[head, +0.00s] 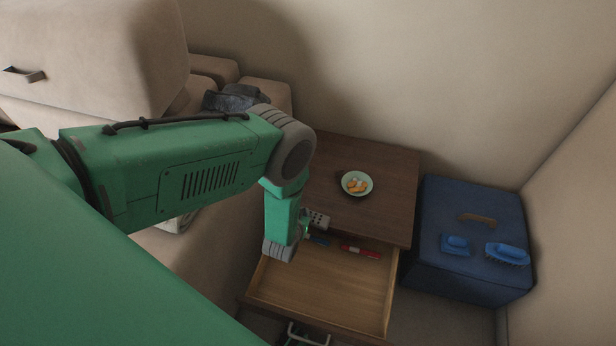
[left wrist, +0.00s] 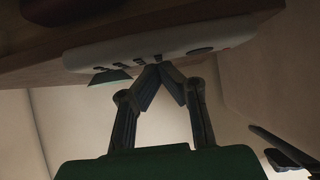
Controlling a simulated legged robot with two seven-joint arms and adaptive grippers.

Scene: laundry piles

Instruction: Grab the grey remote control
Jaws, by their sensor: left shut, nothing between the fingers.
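The grey remote control (head: 318,218) shows as a small pale piece with dark buttons, just right of my left wrist, near the back of the open drawer; my arm partly hides it. In the left wrist view the remote (left wrist: 150,45) is a long pale body with several dark buttons against a wooden surface. My left gripper (left wrist: 163,70) has its fingertips together and empty, right at the remote's edge in that picture. I cannot tell whether they touch it. My right gripper is not in view.
The open drawer (head: 325,290) holds a red pen-like item (head: 361,251) and a blue one (head: 318,240). A bowl (head: 357,183) with orange food stands on the nightstand (head: 390,165). Right of it, a blue box (head: 470,275) bears two blue brushes. A sofa (head: 90,50) is at left.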

